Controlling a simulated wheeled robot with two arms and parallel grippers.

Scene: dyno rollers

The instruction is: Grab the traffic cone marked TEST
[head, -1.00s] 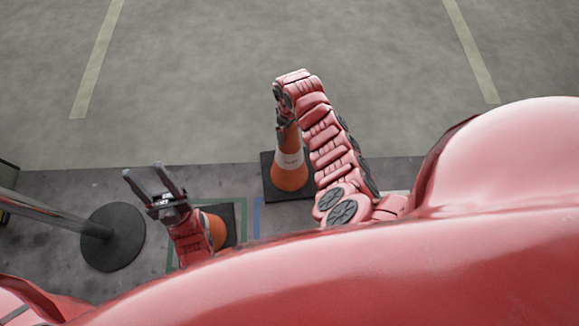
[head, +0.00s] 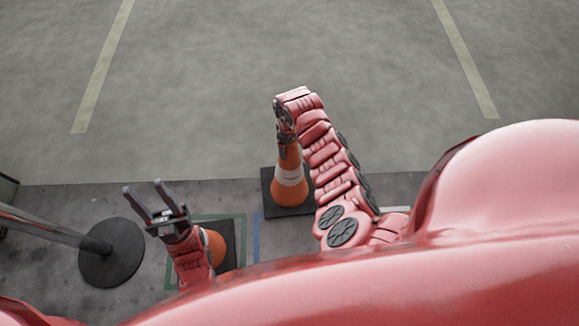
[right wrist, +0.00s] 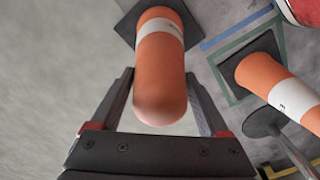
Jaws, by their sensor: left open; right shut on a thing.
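An orange cone (head: 290,190) with a white band and black square base stands upright on the floor in the head view. My right gripper (head: 285,143) is shut on its upper part. In the right wrist view the cone (right wrist: 160,75) lies between the two fingers (right wrist: 160,110). A second orange cone (head: 217,250) stands lower left, partly hidden behind my left arm; it also shows in the right wrist view (right wrist: 262,75). Both bands carry small dark marks, too small to read. My left gripper (head: 143,190) is open and empty, left of the second cone.
A post with a round black base (head: 112,262) stands at the lower left. Green tape (head: 195,218) surrounds the second cone's base, with blue tape (head: 256,238) beside it. The grey floor (head: 280,50) beyond is clear, with painted lines at both sides.

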